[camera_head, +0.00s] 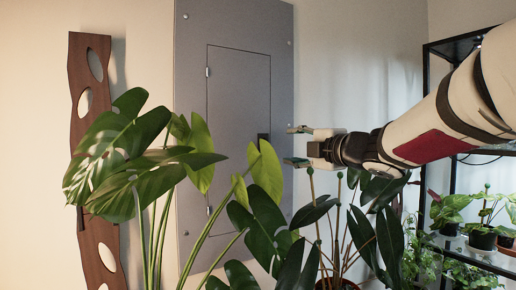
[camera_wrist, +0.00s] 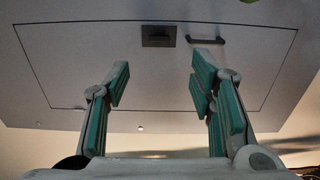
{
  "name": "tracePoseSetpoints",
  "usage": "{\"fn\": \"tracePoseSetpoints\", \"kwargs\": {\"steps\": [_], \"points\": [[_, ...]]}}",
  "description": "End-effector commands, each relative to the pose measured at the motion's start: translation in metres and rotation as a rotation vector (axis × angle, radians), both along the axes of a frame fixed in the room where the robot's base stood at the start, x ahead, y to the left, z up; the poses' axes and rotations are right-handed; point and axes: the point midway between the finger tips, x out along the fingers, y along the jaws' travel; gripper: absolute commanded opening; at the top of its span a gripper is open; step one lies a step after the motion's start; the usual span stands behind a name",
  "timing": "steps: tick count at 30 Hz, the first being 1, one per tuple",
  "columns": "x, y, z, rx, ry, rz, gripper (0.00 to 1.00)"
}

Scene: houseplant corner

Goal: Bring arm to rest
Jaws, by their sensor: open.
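My gripper (camera_head: 297,146) is at the end of my arm, which reaches in from the right in the head view. It is in front of the grey metal panel (camera_head: 230,60), above the plants. In the wrist view my gripper (camera_wrist: 160,85) shows its two green-padded fingers spread apart with nothing between them. Beyond the fingertips is the panel's door (camera_wrist: 90,55), outlined by a dark seam, with a dark square latch (camera_wrist: 158,36) and a small dark handle (camera_wrist: 205,41). The fingers look apart from the panel, though the exact gap cannot be told.
A large-leaved monstera (camera_head: 120,160) stands at the left front. A dark-leaved plant (camera_head: 380,230) stands below my arm. A black shelf (camera_head: 428,100) with several potted plants is at the right. A wavy wooden board (camera_head: 98,250) is on the left wall.

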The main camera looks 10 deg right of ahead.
Motion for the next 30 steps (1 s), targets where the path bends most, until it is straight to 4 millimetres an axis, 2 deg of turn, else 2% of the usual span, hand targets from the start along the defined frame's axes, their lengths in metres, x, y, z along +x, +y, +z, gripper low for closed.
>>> {"fn": "tracePoseSetpoints", "kwargs": {"steps": [5,8,11,15,17,19,24,27,30], "points": [[-0.01,-0.008,0.008,0.067,0.021,-0.072,0.5],[-0.031,-0.023,0.012,0.193,0.071,-0.197,0.5],[-0.065,-0.04,0.005,0.372,0.16,-0.359,0.5],[-0.128,-0.053,-0.03,0.633,0.331,-0.58,0.5],[-0.159,-0.053,-0.051,0.74,0.417,-0.668,0.5],[-0.199,-0.048,-0.077,0.858,0.526,-0.767,0.5],[-0.295,-0.019,-0.136,1.076,0.801,-0.971,0.5],[-0.343,0.002,-0.161,1.158,0.944,-1.06,0.5],[-0.38,0.018,-0.178,1.207,1.055,-1.124,0.5]]}}
